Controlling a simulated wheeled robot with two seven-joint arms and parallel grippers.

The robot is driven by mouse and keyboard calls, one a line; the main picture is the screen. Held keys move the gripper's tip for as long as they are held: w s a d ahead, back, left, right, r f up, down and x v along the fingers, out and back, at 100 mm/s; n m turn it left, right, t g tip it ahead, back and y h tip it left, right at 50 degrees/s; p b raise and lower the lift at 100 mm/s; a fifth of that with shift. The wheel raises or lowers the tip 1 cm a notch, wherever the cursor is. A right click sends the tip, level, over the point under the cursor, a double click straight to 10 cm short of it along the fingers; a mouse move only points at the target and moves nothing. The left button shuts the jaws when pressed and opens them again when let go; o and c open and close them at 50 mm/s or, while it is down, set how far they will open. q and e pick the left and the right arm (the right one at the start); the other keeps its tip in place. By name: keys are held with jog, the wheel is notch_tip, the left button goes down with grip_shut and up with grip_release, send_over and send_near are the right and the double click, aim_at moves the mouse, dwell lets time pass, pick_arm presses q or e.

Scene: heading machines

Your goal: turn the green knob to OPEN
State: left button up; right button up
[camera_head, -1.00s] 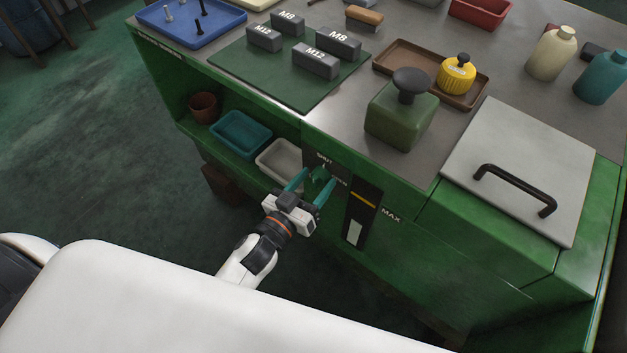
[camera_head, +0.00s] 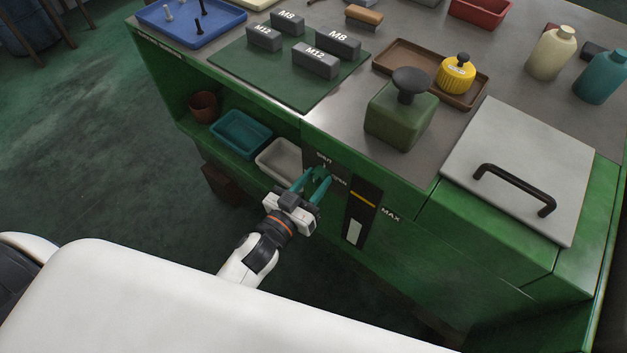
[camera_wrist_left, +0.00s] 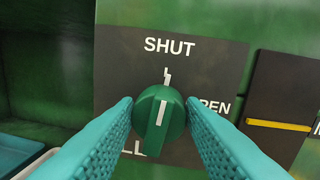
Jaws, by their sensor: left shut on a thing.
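The green knob (camera_wrist_left: 158,122) sits on a dark plate (camera_wrist_left: 205,62) in the left wrist view. Its white line is nearly upright and points towards the word SHUT above it. The word OPEN (camera_wrist_left: 215,106) is to the right, partly hidden by a finger. Another label at the lower left is mostly hidden; only its last letters show. My left gripper (camera_head: 316,173) is at the front of the green machine, shut on the knob, with one teal finger on each side of it. My right gripper is not in view.
A gauge marked MAX (camera_head: 361,212) with a yellow line is just right of the knob plate. A grey tray (camera_head: 279,160) and a teal tray (camera_head: 240,134) stand on the open shelf to the left. A lid with a black handle (camera_head: 515,188) is further right.

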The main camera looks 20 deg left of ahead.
pick_arm(q)
jog(key=m, duration=0.8)
jog(key=shift+d+f, duration=0.1)
jog(key=m, duration=0.4)
jog(key=shift+f+m+h, duration=0.1)
jog(key=shift+m+h, duration=0.3)
jog(key=m, duration=0.4)
jog(key=shift+h+b, duration=0.3)
jog(key=shift+m, duration=0.4)
jog(key=o, duration=1)
